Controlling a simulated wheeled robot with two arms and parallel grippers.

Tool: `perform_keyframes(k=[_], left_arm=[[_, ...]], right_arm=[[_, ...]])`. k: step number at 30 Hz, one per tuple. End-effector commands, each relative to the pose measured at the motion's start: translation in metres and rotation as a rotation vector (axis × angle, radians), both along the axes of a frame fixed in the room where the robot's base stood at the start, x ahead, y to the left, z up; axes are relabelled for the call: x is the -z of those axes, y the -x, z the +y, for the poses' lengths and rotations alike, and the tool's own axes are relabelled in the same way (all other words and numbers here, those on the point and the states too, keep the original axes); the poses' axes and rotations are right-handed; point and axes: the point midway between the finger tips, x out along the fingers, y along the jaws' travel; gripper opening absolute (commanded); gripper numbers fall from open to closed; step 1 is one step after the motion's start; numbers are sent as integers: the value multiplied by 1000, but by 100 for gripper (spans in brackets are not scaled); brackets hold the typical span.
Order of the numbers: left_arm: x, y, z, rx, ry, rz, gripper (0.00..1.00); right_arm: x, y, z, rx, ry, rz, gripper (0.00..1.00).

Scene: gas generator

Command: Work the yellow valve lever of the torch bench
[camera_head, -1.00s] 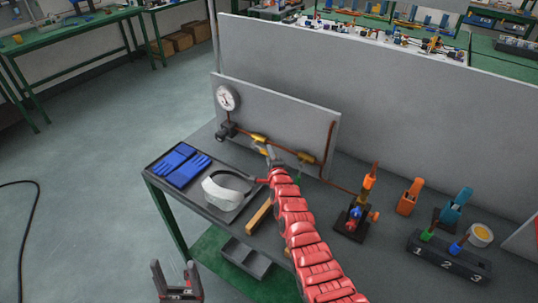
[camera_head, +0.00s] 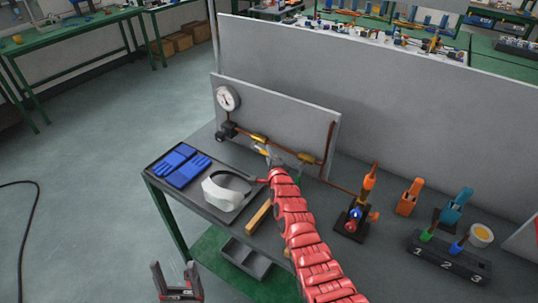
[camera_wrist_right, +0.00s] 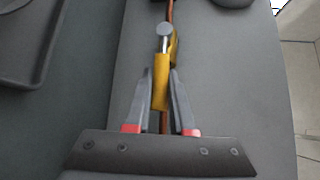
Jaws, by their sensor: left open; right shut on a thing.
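The yellow valve lever (camera_wrist_right: 160,85) shows in the right wrist view, lying between the two fingers of my right gripper (camera_wrist_right: 159,78). The gripper is shut on it. In the head view, my right gripper (camera_head: 264,150) is at the copper pipe (camera_head: 290,152) in front of the torch bench's grey panel (camera_head: 280,104). A yellow valve part (camera_head: 258,138) sits just behind it on the pipe. My left gripper (camera_head: 178,284) is open and empty, low beside the bench.
A pressure gauge (camera_head: 228,98) is at the panel's left. Blue gloves (camera_head: 182,165) on a tray and a white visor (camera_head: 227,190) lie on the bench's left. A torch stand (camera_head: 352,220) and a numbered block (camera_head: 447,258) stand right. The floor at left is mostly clear.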

Motion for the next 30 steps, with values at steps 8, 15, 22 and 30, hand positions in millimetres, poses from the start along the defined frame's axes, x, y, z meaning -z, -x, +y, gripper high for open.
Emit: perform_keyframes(k=[8,15,22,30], left_arm=[[0,0,0,0,0,0,68],[1,0,0,0,0,0,68],[29,0,0,0,0,0,68],[60,0,0,0,0,0,68]], right_arm=[[0,0,0,0,0,1,0],[1,0,0,0,0,0,0],[14,0,2,-1,-38,-23,0],[14,0,2,-2,-100,-70,0]])
